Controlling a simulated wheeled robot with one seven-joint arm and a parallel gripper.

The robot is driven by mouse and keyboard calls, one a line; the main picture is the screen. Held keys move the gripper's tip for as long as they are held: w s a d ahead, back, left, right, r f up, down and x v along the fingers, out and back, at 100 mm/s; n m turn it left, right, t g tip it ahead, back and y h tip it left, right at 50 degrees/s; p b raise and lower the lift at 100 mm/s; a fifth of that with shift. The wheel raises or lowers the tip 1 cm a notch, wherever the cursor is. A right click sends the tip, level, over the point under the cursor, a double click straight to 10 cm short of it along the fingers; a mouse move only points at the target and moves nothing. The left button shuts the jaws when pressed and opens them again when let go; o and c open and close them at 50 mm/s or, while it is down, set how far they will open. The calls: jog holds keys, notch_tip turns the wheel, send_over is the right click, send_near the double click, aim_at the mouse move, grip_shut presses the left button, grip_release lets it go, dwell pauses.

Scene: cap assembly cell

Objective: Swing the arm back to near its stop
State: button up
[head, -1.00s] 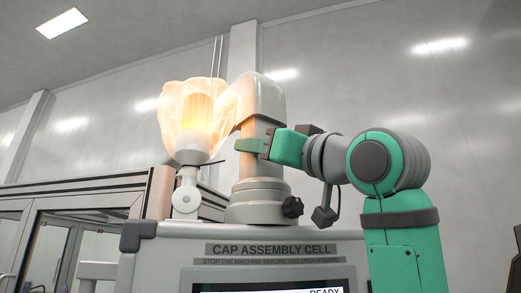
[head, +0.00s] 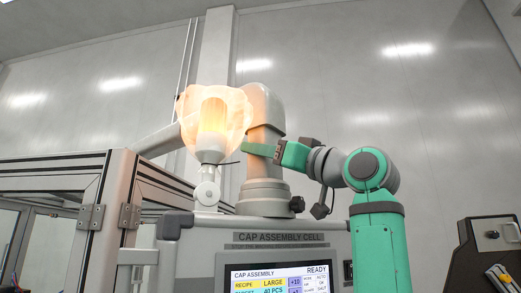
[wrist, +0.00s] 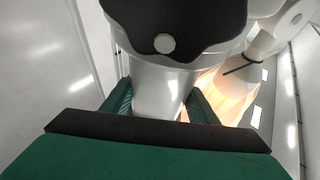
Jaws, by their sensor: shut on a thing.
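The arm stands on the machine top as a pale upright column (head: 266,141), with a rounded elbow at its top and a collared foot with a black knob (head: 297,204). My gripper (head: 262,150) reaches in from the right at mid-height, its green fingers across the column. In the wrist view, the two green fingers flank the pale column (wrist: 158,95) and are shut on it. The knob (wrist: 170,20) is at the top there. A pale tube (head: 160,140) shows left of the glowing lamp; its join to the elbow is hidden. I cannot make out the stop.
The glowing petal-shaped lamp (head: 214,117) stands close left of the column, on a jointed bracket. Below is the cell's front with a lit screen (head: 278,278). A framed guard (head: 121,190) fills the left. A dark cabinet (head: 490,250) stands at right. The wall area above is clear.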

jog(key=o, duration=1.3)
jog(key=shift+w+d+f+h, duration=0.3)
jog(key=shift+w+d+f, duration=0.1)
jog(key=shift+d, duration=0.15)
jog(key=shift+o, duration=0.2)
jog(key=shift+s+a+r, duration=0.1)
jog(key=shift+s+a, duration=0.05)
jog(key=shift+a, duration=0.1)
jog(key=shift+s+r, duration=0.1)
jog(key=v, duration=1)
jog(key=shift+s+d+f, duration=0.2)
jog(key=shift+d+f, duration=0.05)
jog(key=shift+f, duration=0.05)
